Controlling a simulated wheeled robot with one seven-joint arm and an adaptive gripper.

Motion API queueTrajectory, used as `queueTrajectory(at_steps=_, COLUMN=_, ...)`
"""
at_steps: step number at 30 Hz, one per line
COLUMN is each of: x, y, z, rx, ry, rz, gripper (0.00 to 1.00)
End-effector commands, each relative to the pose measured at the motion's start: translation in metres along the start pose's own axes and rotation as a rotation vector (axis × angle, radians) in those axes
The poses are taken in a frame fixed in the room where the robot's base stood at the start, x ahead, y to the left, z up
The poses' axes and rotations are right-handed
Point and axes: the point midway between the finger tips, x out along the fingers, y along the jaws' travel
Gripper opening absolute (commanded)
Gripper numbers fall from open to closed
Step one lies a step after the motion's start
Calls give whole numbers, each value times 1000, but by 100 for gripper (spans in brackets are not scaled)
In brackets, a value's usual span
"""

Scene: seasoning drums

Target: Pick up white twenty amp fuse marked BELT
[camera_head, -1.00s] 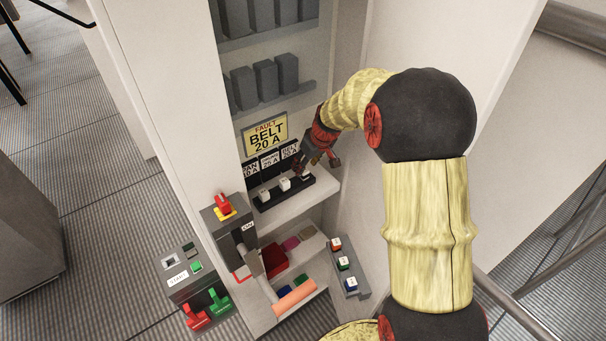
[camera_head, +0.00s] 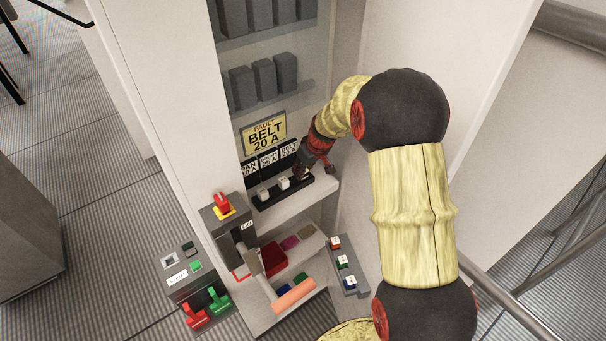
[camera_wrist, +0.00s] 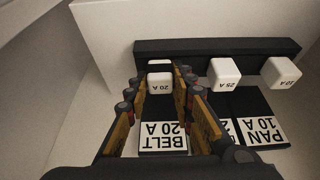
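The white fuse marked 20 A (camera_wrist: 160,82) stands in the dark fuse holder (camera_wrist: 215,46), behind the BELT 20 A label (camera_wrist: 164,137) in the wrist view. My gripper (camera_wrist: 161,80) is open, with one finger on each side of this fuse. Narrow gaps seem to show beside it; I cannot tell whether a finger touches it. In the head view my gripper (camera_head: 304,172) is at the right end of the holder and mostly hides this fuse.
A white 25 A fuse (camera_wrist: 225,72) and a 10 A fuse (camera_wrist: 281,72) stand to the right in the wrist view. A yellow FAULT BELT 20 A sign (camera_head: 265,135) is above the holder. A lever (camera_head: 253,262) and button box (camera_head: 344,265) are below.

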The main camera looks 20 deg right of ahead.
Motion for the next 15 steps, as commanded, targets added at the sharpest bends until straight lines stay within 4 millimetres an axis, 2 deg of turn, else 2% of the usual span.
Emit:
queueTrajectory(at_steps=11, x=0, y=0, z=0, rx=0, ry=0, rz=0, gripper=1)
queueTrajectory(at_steps=15, x=0, y=0, z=0, rx=0, ry=0, rz=0, gripper=0)
